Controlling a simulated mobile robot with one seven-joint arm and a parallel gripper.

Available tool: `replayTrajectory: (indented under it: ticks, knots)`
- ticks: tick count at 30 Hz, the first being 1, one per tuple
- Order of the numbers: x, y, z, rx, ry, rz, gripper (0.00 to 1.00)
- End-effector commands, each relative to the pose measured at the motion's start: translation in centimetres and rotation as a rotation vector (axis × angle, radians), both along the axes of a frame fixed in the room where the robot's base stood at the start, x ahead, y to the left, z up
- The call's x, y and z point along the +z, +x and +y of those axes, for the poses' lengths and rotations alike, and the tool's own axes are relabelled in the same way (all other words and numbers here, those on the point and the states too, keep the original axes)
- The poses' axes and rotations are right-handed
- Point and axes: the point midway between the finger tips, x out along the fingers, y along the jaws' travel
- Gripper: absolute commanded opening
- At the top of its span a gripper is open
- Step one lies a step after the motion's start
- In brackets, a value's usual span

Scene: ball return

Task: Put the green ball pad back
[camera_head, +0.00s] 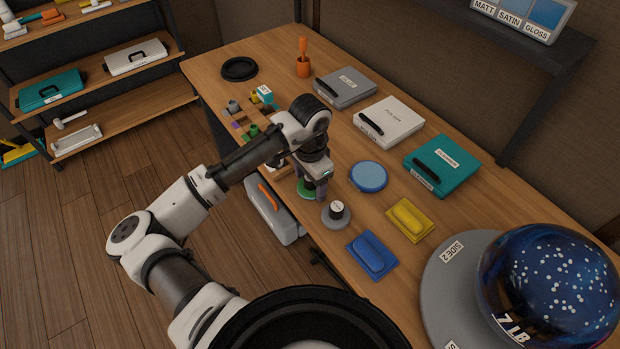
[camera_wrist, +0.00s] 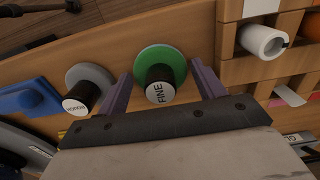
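The green ball pad is a round green disc with a black knob whose white top reads FINE (camera_wrist: 160,92). It lies on the workbench, and its green edge shows below my gripper in the head view (camera_head: 305,189). My gripper (camera_wrist: 161,88) is open, with one purple finger on each side of the knob and visible gaps; in the head view my gripper (camera_head: 314,186) points down over the pad. A wooden rack with compartments (camera_wrist: 232,72) stands close by in the wrist view, partly hidden behind my arm in the head view (camera_head: 240,114).
A grey pad with a black knob (camera_head: 336,216) lies beside the green one. Blue (camera_head: 372,255) and yellow (camera_head: 410,220) blocks, a round blue item (camera_head: 368,177) and a teal case (camera_head: 441,165) lie farther right. A bowling ball (camera_head: 550,285) rests on a grey stand (camera_head: 445,285).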

Motion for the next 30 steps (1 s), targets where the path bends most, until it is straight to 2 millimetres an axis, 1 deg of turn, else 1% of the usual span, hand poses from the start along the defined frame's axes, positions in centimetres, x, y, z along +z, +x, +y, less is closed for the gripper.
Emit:
replayTrajectory:
  ticks: [1, 3, 11, 15, 17, 27, 30]
  knots:
    - [0.0, 0.0, 0.0, 0.0, 0.0, 0.0, 0.75]
    - [0.0, 0.0, 0.0, 0.0, 0.0, 0.0, 0.82]
    - [0.1, 0.0, 0.0, 0.0, 0.0, 0.0, 0.82]
    - [1.0, 0.0, -0.1, 0.0, -0.002, -0.001, 0.82]
    - [1.8, 0.1, 0.0, 0.0, -0.001, -0.002, 0.82]
    - [9.0, 0.1, -0.1, 0.0, 0.0, -0.004, 0.82]
    - [10.7, 0.0, 0.0, -0.001, 0.001, -0.003, 0.82]
